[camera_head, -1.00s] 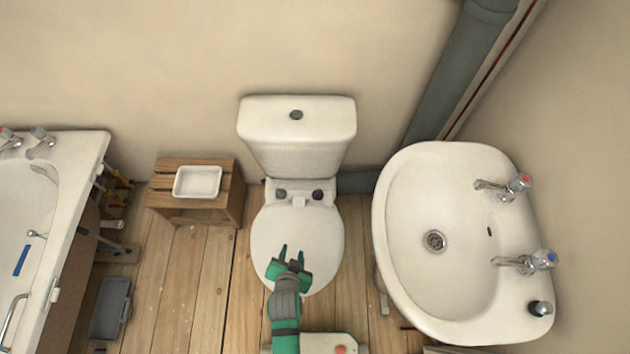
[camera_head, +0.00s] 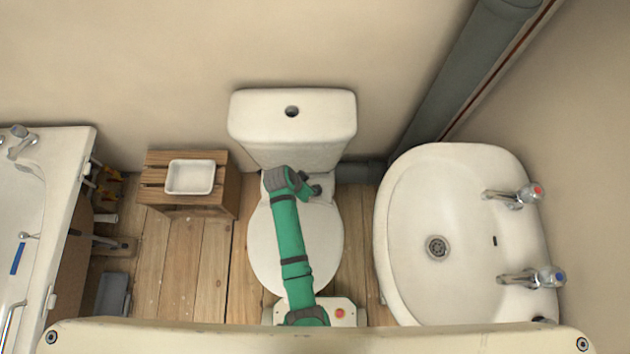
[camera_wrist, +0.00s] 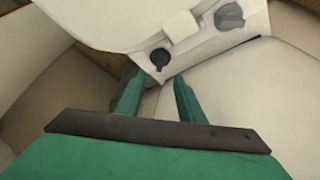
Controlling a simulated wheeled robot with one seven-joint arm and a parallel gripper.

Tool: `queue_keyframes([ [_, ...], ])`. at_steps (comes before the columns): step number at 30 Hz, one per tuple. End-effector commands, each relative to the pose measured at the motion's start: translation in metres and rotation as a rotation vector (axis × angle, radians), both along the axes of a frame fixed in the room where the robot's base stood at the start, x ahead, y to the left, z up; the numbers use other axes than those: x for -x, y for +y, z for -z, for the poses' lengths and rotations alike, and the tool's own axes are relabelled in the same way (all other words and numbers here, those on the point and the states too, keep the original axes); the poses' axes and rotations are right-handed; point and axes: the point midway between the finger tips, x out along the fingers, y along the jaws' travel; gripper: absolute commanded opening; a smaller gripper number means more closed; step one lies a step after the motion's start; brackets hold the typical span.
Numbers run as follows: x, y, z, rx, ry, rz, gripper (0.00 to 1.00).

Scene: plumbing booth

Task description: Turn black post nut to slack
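In the wrist view a black post nut (camera_wrist: 160,58) with a small tab stands on the white hinge bar of the toilet seat. A greyer post nut (camera_wrist: 230,17) stands farther along the same bar. My gripper (camera_wrist: 158,77) is open, its two green fingers apart and pointing toward the black nut. The nut shows just beyond the fingertips, roughly in line with the gap, and nothing is visibly held. In the head view my arm covers the left hinge post and hides my fingers. One dark post nut (camera_head: 316,189) shows right of my wrist.
The toilet cistern (camera_head: 292,115) rises behind the hinge, and the toilet lid (camera_head: 325,240) lies below my arm. A washbasin (camera_head: 410,215) stands right. A wooden stool (camera_head: 228,188) with a white tray (camera_head: 190,164) stands left. A bathtub (camera_head: 70,190) is far left.

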Motion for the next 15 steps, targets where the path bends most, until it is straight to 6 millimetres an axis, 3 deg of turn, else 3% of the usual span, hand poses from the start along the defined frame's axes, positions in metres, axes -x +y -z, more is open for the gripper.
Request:
queue_keyframes([
  [9, -0.014, -0.015, 0.053, 0.000, 0.003, -0.002, 0.35],
  [15, -0.021, -0.025, 0.076, 0.000, 0.001, 0.004, 0.35],
])
